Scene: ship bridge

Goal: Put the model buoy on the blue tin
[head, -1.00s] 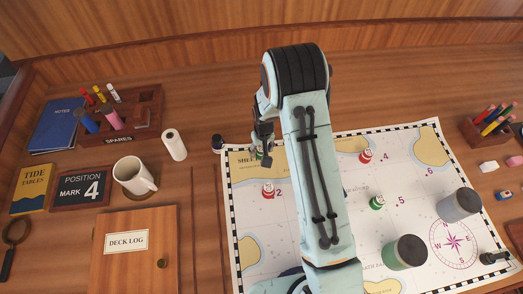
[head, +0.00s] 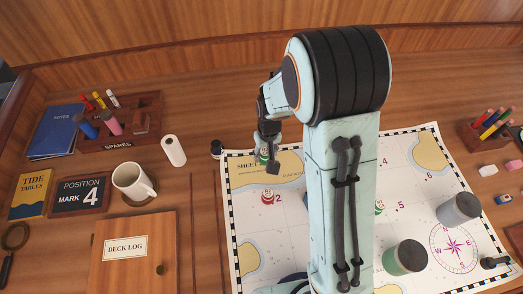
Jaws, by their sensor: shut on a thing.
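My gripper (head: 269,160) hangs over the upper left of the chart and is shut on a small green-and-white model buoy (head: 264,153), partly hidden by the fingers. A greyish-blue tin (head: 459,209) with a dark top, apparently the blue tin, stands at the chart's right side, well to the right of my gripper. A green tin (head: 405,257) with a dark top stands nearer, left of it. A red-and-white buoy (head: 267,197) stands by mark 2. Another green buoy (head: 379,207) shows partly behind my arm.
The chart (head: 300,220) lies flat under my arm. A dark-capped jar (head: 216,149), a white roll (head: 173,151) and a mug (head: 132,182) stand to the left. A pencil box (head: 488,128) is at the right. My arm hides the chart's middle.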

